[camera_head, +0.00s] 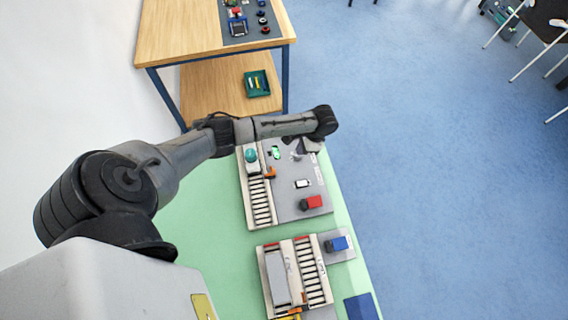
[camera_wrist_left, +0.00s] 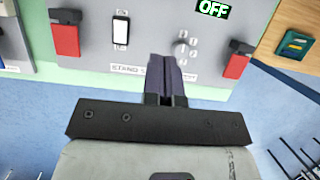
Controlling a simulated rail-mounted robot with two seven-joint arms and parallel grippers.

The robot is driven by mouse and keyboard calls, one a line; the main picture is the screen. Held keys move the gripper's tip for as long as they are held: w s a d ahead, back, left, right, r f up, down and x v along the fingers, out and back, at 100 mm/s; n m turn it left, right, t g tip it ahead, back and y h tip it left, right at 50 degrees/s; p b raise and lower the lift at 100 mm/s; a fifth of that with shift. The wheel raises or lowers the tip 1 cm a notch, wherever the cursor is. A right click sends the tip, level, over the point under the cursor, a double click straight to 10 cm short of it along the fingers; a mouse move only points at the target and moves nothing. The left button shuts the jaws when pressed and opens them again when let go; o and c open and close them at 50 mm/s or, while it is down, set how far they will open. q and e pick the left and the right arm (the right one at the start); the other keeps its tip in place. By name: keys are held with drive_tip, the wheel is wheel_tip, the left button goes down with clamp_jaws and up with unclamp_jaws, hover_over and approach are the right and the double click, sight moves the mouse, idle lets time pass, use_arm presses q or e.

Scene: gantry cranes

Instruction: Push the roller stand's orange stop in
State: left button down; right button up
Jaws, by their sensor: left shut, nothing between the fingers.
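A roller stand (camera_head: 262,203) with a grey control panel (camera_head: 288,205) lies on the green table. A small orange piece (camera_head: 270,172), likely the stop, sits beside the rollers; I cannot tell how far in it is. My left gripper (camera_head: 300,148) is over the panel's far part, right of the orange piece and apart from it. In the left wrist view its dark fingers (camera_wrist_left: 167,75) are shut and empty, over the panel by the "STAND" label. They hide part of that label. The orange piece by the rollers is not seen in the wrist view. My right gripper is not in view.
The panel carries a red block (camera_head: 311,202), a white switch (camera_wrist_left: 121,30), a green OFF display (camera_wrist_left: 213,9) and another red block (camera_wrist_left: 238,62). A teal ball (camera_head: 251,155) sits at the rollers' far end. A second roller unit (camera_head: 312,275) is nearer. A wooden bench (camera_head: 190,35) stands beyond.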

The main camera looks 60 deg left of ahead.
use_arm(q)
drive_tip(key=x, duration=1)
drive_tip(key=shift+s+d, duration=0.15)
drive_tip(key=shift+s, duration=0.15)
drive_tip(key=shift+s+a+r+p, duration=0.15)
drive_tip(key=shift+s+p, duration=0.1)
drive_tip(key=shift+s, duration=0.3)
drive_tip(key=shift+s+a+r+p, duration=0.1)
drive_tip(key=shift+s+a+p, duration=0.1)
drive_tip(key=shift+s, duration=0.35)
drive_tip(key=shift+s+a+f, duration=0.15)
drive_tip(key=shift+s+a, duration=0.05)
drive_tip(key=shift+s, duration=0.55)
